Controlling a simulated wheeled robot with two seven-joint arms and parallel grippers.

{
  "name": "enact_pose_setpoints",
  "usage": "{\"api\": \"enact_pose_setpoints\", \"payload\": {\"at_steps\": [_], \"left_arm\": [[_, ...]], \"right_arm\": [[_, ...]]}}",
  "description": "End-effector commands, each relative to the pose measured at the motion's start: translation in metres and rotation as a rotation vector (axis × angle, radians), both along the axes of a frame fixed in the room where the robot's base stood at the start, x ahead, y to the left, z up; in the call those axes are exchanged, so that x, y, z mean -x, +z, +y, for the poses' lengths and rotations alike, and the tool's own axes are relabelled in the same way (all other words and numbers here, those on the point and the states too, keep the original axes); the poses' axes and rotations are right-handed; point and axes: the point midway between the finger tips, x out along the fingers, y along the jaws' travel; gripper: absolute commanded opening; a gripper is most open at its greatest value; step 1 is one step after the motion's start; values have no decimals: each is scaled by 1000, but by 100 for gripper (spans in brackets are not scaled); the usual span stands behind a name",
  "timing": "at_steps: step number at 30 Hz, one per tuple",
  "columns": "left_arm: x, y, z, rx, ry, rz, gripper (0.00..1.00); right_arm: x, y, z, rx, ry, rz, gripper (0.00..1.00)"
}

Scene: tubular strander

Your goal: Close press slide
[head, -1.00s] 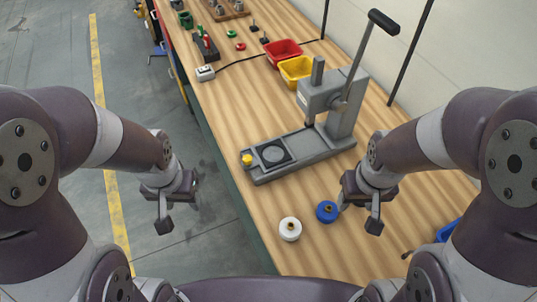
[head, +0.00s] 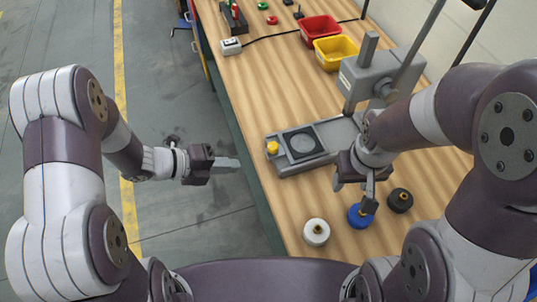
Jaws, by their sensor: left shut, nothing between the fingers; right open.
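The grey press (head: 377,78) stands on the bench, partly behind my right arm. Its slide (head: 302,142), a dark square plate with a round recess, is out at the left end of the press base, away from the ram column. A yellow knob (head: 272,148) is at the slide's left end. My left gripper (head: 236,164) is shut and empty, left of the knob, apart from it and over the floor beside the bench edge. My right gripper (head: 353,195) is open and empty, right of the slide and close to the blue spool. My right arm hides part of the press base.
A white spool (head: 316,232), a blue spool (head: 360,216) and a black spool (head: 399,200) stand at the near side of the bench. Red (head: 320,28) and yellow (head: 336,52) bins are farther back. A cable runs from a small white box (head: 231,46).

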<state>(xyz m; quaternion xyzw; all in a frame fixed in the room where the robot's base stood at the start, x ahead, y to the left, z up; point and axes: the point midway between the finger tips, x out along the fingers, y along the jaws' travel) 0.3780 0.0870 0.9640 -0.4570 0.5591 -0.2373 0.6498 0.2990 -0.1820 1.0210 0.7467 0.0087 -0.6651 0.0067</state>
Motion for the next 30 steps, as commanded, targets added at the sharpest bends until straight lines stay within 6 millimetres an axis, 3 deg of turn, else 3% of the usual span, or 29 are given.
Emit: {"api": "enact_pose_setpoints", "payload": {"at_steps": [5, 18, 24, 30], "left_arm": [[-3, -3, -12, 1, -29, -45, 0], [-27, -49, -88, -1, -26, -41, 0], [-36, -46, -114, -2, -23, -41, 0], [-39, -47, -122, -2, -21, -41, 0]], "right_arm": [[0, 1, 0, 0, 0, 1, 54], [0, 6, 0, 0, 0, 0, 54], [0, 15, 0, 0, 0, 1, 54], [0, 16, 0, 0, 0, 1, 54]]}}
